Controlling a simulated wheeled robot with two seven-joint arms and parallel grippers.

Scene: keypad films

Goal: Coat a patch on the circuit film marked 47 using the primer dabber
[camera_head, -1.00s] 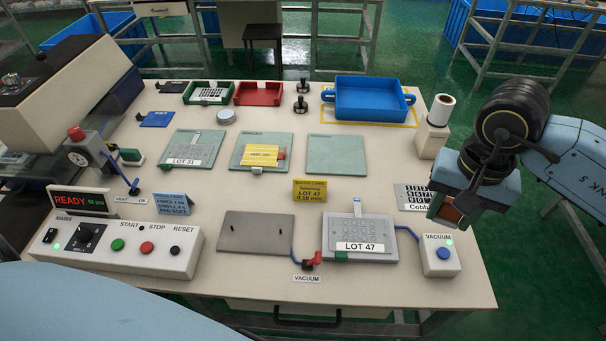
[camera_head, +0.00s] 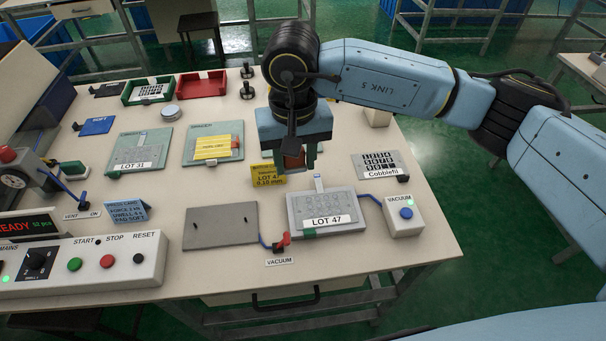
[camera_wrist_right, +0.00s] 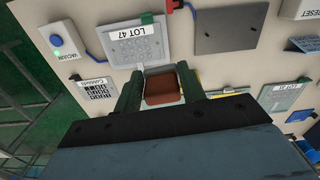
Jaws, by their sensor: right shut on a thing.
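The circuit film (camera_head: 325,202) marked LOT 47 lies on a grey plate at the front right of the table. In the right wrist view the film (camera_wrist_right: 137,45) is at the top, left of centre. My right gripper (camera_head: 294,166) is above the table, just behind the LOT 47 plate. Its fingers are shut on a reddish-brown block, which I take to be the primer dabber (camera_wrist_right: 162,87); the block (camera_head: 293,160) also shows between the jaws in the head view. It appears held above the film, apart from it. My left gripper is out of view.
A bare grey plate (camera_head: 220,226) lies left of the film, with a red vacuum valve (camera_head: 283,241) between. The vacuum box (camera_head: 403,215) stands right. A yellow card (camera_head: 268,174) stands close behind the plate, near my gripper. The Cobblefil stencil card (camera_head: 381,163) lies right.

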